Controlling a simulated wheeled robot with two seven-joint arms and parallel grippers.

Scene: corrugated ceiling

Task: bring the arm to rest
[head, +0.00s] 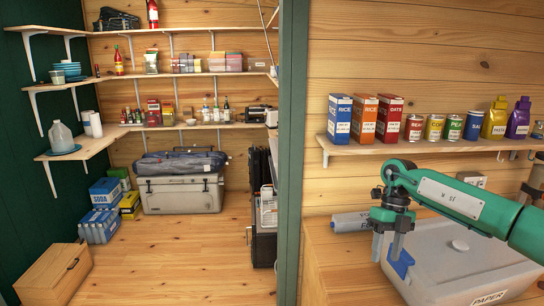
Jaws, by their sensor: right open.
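My right arm (455,197), green with a white label plate, comes in from the right edge. Its gripper (388,254) points down, in front of the near left part of a grey lidded bin (465,258) on a wooden counter. The gripper is open, and I see nothing between its fingers. My left gripper is not in view.
A grey roll (350,222) lies on the counter (345,270) left of the gripper. A green post (291,150) divides this from a pantry with shelves, a cooler (181,194) and clear floor (185,250).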

